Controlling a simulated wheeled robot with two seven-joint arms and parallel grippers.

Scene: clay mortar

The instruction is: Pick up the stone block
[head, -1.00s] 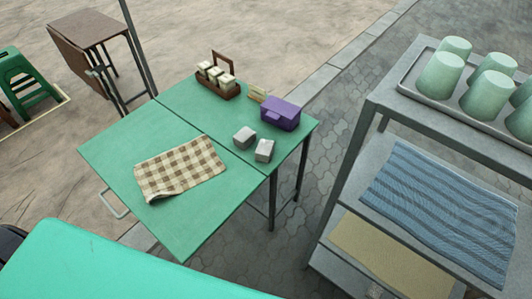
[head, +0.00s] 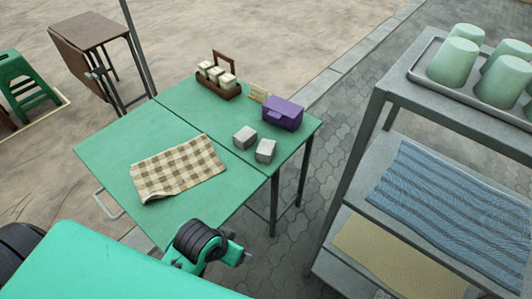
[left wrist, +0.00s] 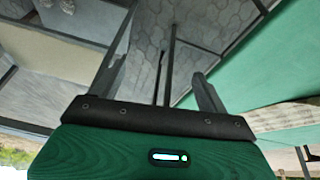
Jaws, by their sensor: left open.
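Two small grey blocks sit close together on the green table: one block (head: 245,137) and a second block (head: 265,150) just right and nearer. I cannot tell which is the stone block. My right gripper is not in view.
A grey shelf rack (head: 345,165) with cups stands at right. Paving lies between them.

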